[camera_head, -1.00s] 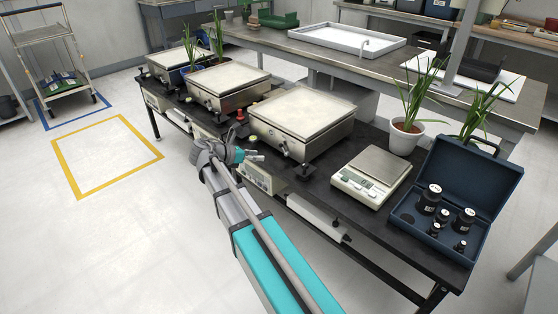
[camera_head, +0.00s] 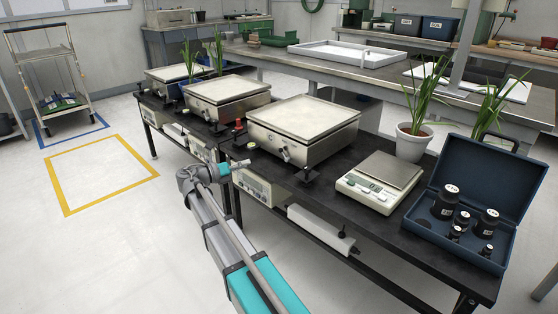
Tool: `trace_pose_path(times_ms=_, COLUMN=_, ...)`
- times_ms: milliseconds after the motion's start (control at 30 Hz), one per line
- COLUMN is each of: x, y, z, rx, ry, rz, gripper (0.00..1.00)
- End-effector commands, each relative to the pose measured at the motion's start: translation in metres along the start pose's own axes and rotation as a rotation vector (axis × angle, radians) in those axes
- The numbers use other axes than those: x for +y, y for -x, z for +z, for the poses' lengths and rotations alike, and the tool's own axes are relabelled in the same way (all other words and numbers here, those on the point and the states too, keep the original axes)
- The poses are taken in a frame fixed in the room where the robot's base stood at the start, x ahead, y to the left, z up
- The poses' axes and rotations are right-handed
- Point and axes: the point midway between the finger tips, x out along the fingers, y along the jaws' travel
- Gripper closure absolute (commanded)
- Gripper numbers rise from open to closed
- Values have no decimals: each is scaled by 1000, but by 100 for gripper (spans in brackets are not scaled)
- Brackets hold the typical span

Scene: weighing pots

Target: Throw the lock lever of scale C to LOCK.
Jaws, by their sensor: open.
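I cannot read that lever's position or markings. The middle scale (camera_head: 227,91) and the far scale (camera_head: 178,76) stand to its left. My gripper (camera_head: 243,164) is in front of the bench's front edge, left of the nearest scale's lever and apart from it. It is small in view, open and appears empty.
A small digital balance (camera_head: 379,182), a potted plant (camera_head: 412,141) and a blue case of black weights (camera_head: 470,213) stand on the right of the bench. A display box (camera_head: 251,184) hangs under the front edge.

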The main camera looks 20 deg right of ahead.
Motion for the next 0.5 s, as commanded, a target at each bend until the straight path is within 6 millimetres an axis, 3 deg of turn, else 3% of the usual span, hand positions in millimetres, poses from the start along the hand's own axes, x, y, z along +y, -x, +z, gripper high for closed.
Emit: trace_pose_path(times_ms=500, x=0, y=-6, z=0, rx=1, ry=-1, rz=0, gripper=48)
